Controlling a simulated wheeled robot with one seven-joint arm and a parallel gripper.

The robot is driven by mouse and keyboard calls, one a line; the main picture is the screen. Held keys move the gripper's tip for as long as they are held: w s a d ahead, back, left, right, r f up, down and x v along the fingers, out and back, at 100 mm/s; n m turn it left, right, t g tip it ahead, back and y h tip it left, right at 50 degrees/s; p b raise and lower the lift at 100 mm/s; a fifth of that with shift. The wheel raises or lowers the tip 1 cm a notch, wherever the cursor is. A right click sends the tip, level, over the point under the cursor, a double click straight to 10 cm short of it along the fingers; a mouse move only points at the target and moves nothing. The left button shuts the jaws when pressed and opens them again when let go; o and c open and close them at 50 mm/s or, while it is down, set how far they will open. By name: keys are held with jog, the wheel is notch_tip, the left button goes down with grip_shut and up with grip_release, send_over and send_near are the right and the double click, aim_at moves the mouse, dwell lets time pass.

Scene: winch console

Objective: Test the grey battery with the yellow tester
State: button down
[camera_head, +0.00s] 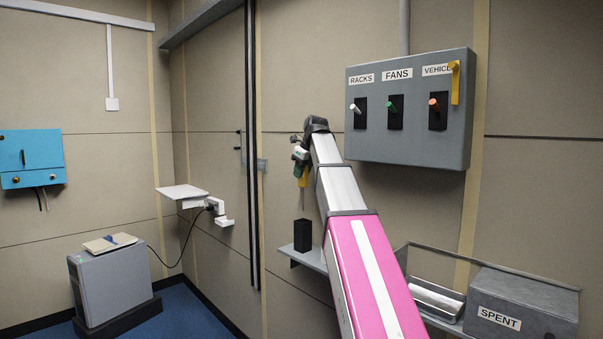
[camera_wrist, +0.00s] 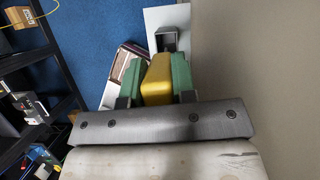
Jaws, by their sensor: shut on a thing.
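My gripper (camera_head: 301,163) is shut on the yellow tester (camera_head: 303,179) and holds it in the air near the wall, above a small shelf. In the wrist view the tester (camera_wrist: 158,79) sits between the green fingers of my gripper (camera_wrist: 157,84). A black upright block (camera_head: 302,235) stands on the shelf below it. In the wrist view a dark, box-like thing (camera_wrist: 166,39) shows beyond the fingertips. A pale grey bar (camera_head: 437,298) lies in a tray at the lower right; I cannot tell whether it is the grey battery.
A grey box marked SPENT (camera_head: 515,305) stands at the lower right. A switch panel (camera_head: 410,108) hangs on the wall right of my arm. A white wall shelf (camera_head: 182,191) with a plug and cable is at the left, above a grey cabinet (camera_head: 115,285).

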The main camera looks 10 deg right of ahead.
notch_tip(320, 180, down, 14)
dwell(1.6)
jog(key=shift+f, duration=0.4)
dwell(0.8)
jog(key=c, duration=0.8)
grip_release()
jog(key=shift+c, duration=0.2)
jog(key=v, duration=1)
jog(key=shift+r, duration=0.35)
jog(key=shift+s, duration=0.1)
